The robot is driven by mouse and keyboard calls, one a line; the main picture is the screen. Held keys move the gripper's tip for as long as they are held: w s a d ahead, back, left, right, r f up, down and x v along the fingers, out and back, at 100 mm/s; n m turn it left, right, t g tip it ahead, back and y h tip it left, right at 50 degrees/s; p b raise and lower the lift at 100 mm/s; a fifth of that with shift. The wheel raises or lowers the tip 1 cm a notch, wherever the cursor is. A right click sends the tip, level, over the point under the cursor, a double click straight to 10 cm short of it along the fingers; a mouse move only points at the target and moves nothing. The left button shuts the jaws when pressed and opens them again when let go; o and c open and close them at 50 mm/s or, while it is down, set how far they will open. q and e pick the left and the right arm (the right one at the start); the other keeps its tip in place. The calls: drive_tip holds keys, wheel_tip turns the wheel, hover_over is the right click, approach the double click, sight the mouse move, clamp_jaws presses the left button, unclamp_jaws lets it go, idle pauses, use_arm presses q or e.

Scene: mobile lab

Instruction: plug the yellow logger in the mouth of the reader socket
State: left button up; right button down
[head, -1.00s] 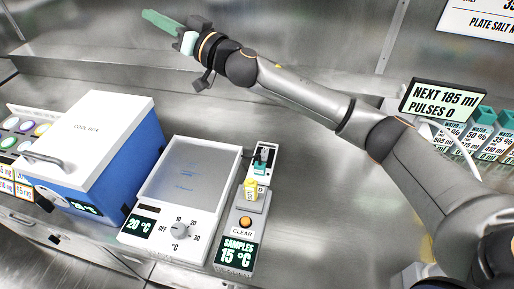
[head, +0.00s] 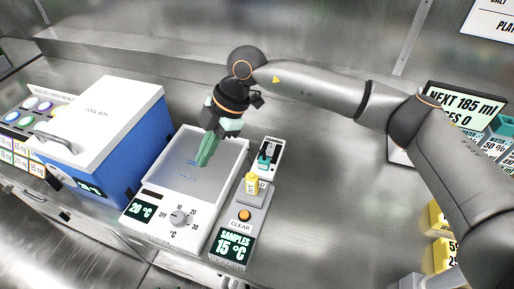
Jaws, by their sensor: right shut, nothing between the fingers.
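The small yellow logger (head: 252,183) stands upright at the reader (head: 236,231), a grey unit with an orange button and a screen reading "SAMPLES 15 °C". The logger's lower end is at the reader's upper part, where the socket mouth is hidden, so I cannot tell how deep it sits. My right gripper (head: 204,158) points down over the plate of the white heater unit, left of the logger and apart from it. Its green fingers are shut and empty. My left gripper is not in view.
The white heater unit (head: 158,213) reads 20 °C and stands left of the reader. A blue cool box (head: 121,154) with a white lid is further left. A small white stand (head: 268,157) with a dark and teal piece is behind the logger. Bare steel bench (head: 330,200) lies to the right.

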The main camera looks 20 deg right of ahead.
sight(252, 175)
drive_tip(key=d+f+h, duration=0.1)
drive_tip(key=d+h, duration=0.1)
drive_tip(key=d, duration=0.1)
drive_tip(key=d+h, duration=0.1)
drive_tip(key=d, duration=0.2)
drive_tip(key=d+f+h, duration=0.1)
drive_tip(key=d+h, duration=0.1)
drive_tip(key=d, duration=0.1)
drive_tip(key=shift+w+d+f+m+t+h, duration=0.3)
drive_tip(key=shift+w+d+f+t, duration=0.05)
drive_tip(key=shift+d+t, duration=0.05)
drive_tip(key=shift+d+f, duration=0.1)
drive_tip(key=shift+d, duration=0.1)
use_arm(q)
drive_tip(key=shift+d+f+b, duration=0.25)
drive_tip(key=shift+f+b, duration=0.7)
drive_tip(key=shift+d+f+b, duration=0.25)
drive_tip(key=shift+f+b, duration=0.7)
use_arm(e)
drive_tip(key=shift+f, duration=2.9)
